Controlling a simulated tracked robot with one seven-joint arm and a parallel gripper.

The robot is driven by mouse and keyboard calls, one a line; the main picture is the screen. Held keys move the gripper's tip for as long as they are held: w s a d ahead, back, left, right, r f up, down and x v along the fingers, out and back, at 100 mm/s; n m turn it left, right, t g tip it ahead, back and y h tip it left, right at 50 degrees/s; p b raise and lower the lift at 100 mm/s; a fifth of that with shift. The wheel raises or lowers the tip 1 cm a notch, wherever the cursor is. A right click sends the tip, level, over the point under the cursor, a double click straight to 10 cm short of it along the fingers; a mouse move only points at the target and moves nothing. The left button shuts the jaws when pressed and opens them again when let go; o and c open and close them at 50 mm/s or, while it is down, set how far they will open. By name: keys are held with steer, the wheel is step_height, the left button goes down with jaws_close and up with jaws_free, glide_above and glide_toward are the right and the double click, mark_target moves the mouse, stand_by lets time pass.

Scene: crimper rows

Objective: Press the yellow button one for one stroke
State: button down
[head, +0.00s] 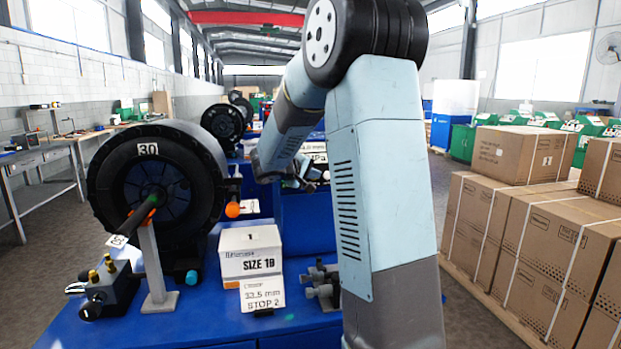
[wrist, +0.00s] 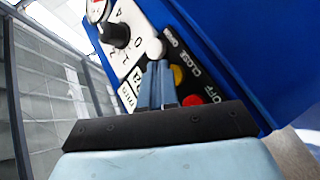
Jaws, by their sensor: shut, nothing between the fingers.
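The yellow button (wrist: 178,75) shows in the wrist view on a black label strip of a blue control panel (wrist: 215,45), just right of my fingers. A white button (wrist: 155,47) lies above it, near my fingertips, and a red button (wrist: 192,100) lies below it, close to my gripper body. My gripper (wrist: 158,66) is shut and empty, with its fingers pointing at the panel beside the yellow button. I cannot tell whether the fingertips touch the panel. In the head view my arm hides most of the panel, and the buttons cannot be made out.
A black dial (wrist: 115,35) sits on the panel, left of the buttons. Cartons (head: 545,235) are stacked at right.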

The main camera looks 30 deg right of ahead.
steer(key=shift+w+f, duration=0.2)
steer(key=shift+w, duration=0.1)
stand_by(0.5)
steer(key=shift+s, duration=0.1)
steer(key=shift+s+a+r, duration=0.1)
steer(key=shift+s+r, duration=0.35)
steer(key=shift+s, duration=0.15)
stand_by(0.3)
steer(key=s+r, duration=0.1)
steer(key=s, duration=0.1)
steer(key=s+a+r, duration=0.1)
steer(key=s+r, duration=0.1)
steer(key=shift+a, duration=0.1)
stand_by(0.4)
steer(key=shift+f, duration=0.1)
stand_by(1.3)
steer(key=shift+s, duration=0.15)
